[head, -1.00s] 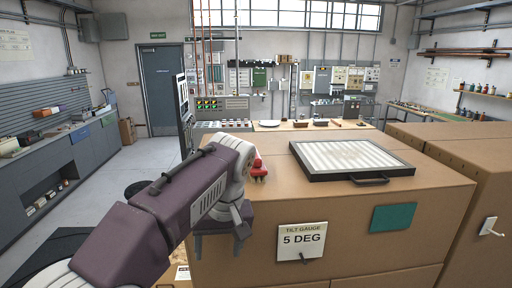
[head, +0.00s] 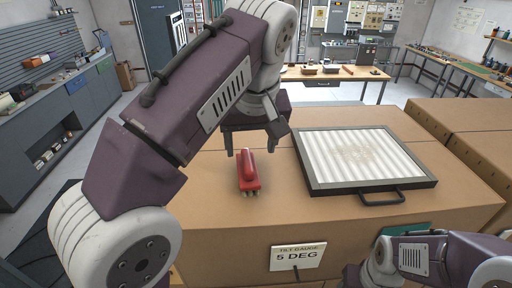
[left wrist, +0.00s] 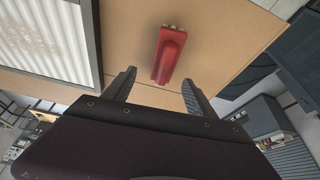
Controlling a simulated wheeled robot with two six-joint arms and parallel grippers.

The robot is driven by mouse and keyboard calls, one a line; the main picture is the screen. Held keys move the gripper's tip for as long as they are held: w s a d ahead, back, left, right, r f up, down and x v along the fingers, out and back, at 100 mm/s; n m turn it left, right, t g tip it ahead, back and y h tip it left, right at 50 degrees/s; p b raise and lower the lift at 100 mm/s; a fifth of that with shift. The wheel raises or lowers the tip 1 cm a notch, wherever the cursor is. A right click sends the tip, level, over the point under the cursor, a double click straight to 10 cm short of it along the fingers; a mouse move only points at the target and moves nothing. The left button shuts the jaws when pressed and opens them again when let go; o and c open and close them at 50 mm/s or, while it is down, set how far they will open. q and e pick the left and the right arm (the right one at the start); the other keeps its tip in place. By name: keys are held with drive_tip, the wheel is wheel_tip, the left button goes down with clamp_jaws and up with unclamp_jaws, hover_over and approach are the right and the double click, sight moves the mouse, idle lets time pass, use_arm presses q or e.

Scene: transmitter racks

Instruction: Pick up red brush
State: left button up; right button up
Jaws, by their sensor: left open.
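The red brush (head: 248,172) lies on top of a brown cabinet (head: 320,208), left of a framed panel. It also shows in the left wrist view (left wrist: 169,55), beyond the fingertips and roughly between their lines. My left gripper (head: 249,152) is above the cabinet top, just behind and over the brush in the head view. Its two fingers are apart and nothing is between them in the left wrist view (left wrist: 160,88). My right arm shows at the bottom right of the head view; its gripper jaws cannot be made out.
A framed panel with a white ribbed face (head: 350,158) and a dark handle lies right of the brush. A "TILT GAUGE 5 DEG" sign (head: 297,257) is on the cabinet front. More brown cabinets (head: 470,135) stand to the right. The cabinet top around the brush is clear.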

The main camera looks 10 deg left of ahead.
sight(248, 162)
use_arm(q)
drive_tip(key=shift+w, duration=0.4)
drive_tip(key=shift+s, duration=0.35)
drive_tip(key=s, duration=0.1)
drive_tip(key=s+f, duration=0.2)
drive_tip(key=shift+s+a+f, duration=0.1)
drive_tip(key=shift+s+a, duration=0.05)
drive_tip(key=shift+a, duration=0.1)
drive_tip(key=shift+w+f, duration=0.15)
drive_tip(key=shift+w, duration=0.1)
drive_tip(key=w+f, duration=0.4)
drive_tip(key=shift+w+a+f+p, duration=0.3)
drive_tip(key=shift+f+p, duration=0.05)
drive_tip(key=shift+p, duration=0.05)
drive_tip(key=shift+s+f, duration=0.2)
drive_tip(key=shift+s+r, duration=0.15)
drive_tip(key=shift+s, duration=0.4)
drive_tip(key=shift+w, duration=0.35)
clamp_jaws()
use_arm(e)
drive_tip(key=shift+s+r, duration=0.65)
drive_tip(key=shift+s, duration=0.25)
